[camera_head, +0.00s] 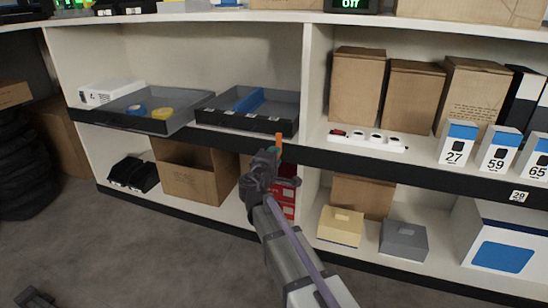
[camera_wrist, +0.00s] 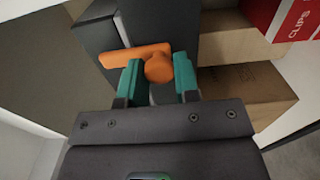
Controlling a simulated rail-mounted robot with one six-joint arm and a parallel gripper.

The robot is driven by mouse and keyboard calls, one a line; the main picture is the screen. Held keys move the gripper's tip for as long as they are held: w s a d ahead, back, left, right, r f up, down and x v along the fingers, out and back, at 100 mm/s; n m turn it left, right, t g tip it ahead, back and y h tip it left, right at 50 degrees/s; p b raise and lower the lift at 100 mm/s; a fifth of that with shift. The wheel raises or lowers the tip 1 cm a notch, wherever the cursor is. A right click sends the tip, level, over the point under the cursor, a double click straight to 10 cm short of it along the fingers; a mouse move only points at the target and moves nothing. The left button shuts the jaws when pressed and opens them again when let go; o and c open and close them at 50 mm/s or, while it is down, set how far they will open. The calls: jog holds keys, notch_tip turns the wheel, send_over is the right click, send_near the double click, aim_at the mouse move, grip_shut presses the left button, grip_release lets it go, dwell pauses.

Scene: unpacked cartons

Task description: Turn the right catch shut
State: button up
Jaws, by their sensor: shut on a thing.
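The orange catch (camera_wrist: 157,66) shows in the wrist view in front of a dark grey surface (camera_wrist: 165,27). Its lever points left from a rounded knob. The teal fingers of my gripper (camera_wrist: 157,82) are on either side of the knob, shut on the catch. In the head view my gripper (camera_head: 274,153) is at the black shelf edge near the middle upright. A bit of orange (camera_head: 279,139) stands up just above it. My gripper and arm hide most of what is behind them there. I cannot make out a second catch.
A red box (camera_wrist: 285,18) marked CLIPS and cardboard boxes (camera_wrist: 240,85) are close by on the right in the wrist view. In the head view an open carton (camera_head: 190,183) stands left of my arm. A grey tray (camera_head: 246,118) is on the shelf above.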

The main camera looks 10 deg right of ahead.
jog(key=o, duration=0.9)
jog(key=v, duration=1)
jog(key=shift+s+a, duration=0.15)
jog(key=shift+s, duration=0.25)
